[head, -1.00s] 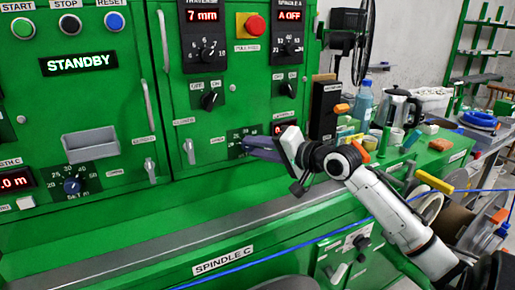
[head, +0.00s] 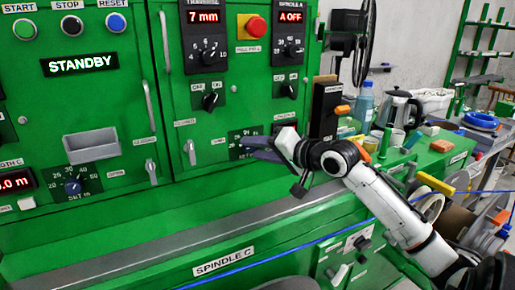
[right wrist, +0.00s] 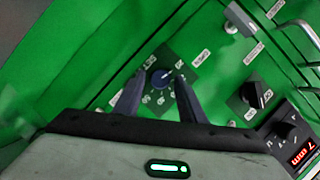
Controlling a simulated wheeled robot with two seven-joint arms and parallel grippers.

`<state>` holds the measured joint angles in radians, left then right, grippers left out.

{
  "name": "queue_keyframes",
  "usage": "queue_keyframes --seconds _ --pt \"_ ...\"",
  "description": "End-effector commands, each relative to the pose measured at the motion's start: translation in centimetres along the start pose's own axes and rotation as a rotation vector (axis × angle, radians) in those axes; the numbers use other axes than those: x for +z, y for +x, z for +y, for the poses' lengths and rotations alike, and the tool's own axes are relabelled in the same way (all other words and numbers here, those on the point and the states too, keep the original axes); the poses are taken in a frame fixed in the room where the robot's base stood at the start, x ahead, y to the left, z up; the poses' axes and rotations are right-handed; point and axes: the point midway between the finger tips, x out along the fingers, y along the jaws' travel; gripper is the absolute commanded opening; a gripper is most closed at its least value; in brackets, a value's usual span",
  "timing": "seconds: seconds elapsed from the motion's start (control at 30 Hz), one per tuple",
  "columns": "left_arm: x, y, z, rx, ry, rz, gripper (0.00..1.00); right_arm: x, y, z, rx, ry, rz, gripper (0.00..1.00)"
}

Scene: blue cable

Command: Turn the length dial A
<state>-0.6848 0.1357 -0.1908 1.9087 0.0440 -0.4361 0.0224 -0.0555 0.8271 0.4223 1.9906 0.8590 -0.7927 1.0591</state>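A dial with a blue knob (right wrist: 162,79) sits on a dark scale plate in the right wrist view. In the head view its plate (head: 236,141) shows beside my fingers, and the knob is hidden behind them. I cannot read a letter A on this dial. My right gripper (right wrist: 161,75) is open, with one dark finger on each side of the knob. I cannot tell whether the fingers touch it. The right gripper also shows in the head view (head: 258,148), close to the green panel. My left gripper is not in view.
A similar blue dial (head: 72,187) sits at the lower left of the panel. A switch (head: 210,100) and a red stop button (head: 256,26) are above my right gripper. A silver handle (head: 190,150) stands out left of it. A grey ledge (head: 150,250) runs below.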

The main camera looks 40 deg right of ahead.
Motion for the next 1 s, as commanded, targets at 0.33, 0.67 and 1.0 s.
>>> queue_keyframes --seconds 0.33,0.67,1.0 --pt "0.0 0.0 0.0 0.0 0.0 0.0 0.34 -0.1 -0.1 0.0 -0.001 0.001 0.003 0.44" --pt "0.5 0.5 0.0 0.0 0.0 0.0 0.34 0.1 -4.4 0.2 -0.001 0.003 0.002 0.44" --pt "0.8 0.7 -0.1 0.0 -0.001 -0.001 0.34 0.0 -9.6 0.0 -0.002 0.001 0.003 0.44"
